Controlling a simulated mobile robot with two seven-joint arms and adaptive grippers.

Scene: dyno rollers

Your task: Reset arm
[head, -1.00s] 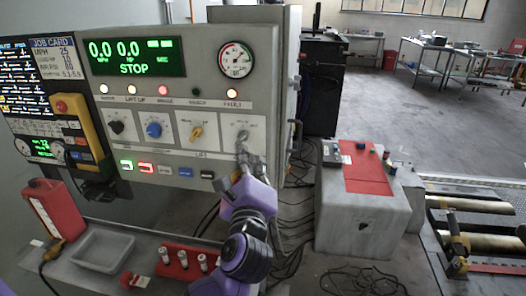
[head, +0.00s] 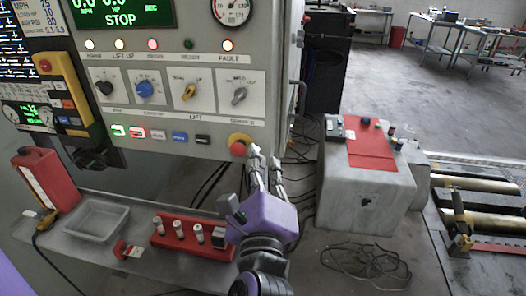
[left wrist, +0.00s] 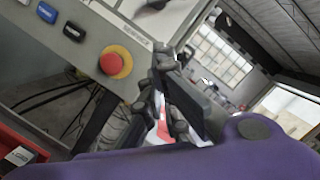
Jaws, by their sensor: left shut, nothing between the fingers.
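My left gripper (head: 263,160) is in the head view, below the lower right corner of the control panel (head: 165,112). Its grey fingers point up and are shut with nothing between them. They are close to the red emergency stop button (head: 238,148) on its yellow ring, to the right of it; I cannot tell whether they touch the panel. In the left wrist view the fingers (left wrist: 165,65) are right of the red button (left wrist: 112,62), with a gap showing between. The grey selector knob (head: 239,95) at the panel's right is uncovered. My right gripper is not in view.
Below the panel, a shelf holds a grey tray (head: 95,219), a red rack (head: 190,236) with several small cylinders, and a red container (head: 45,180). A grey box with a red top (head: 370,150) stands right. Cables (head: 365,265) lie on the floor.

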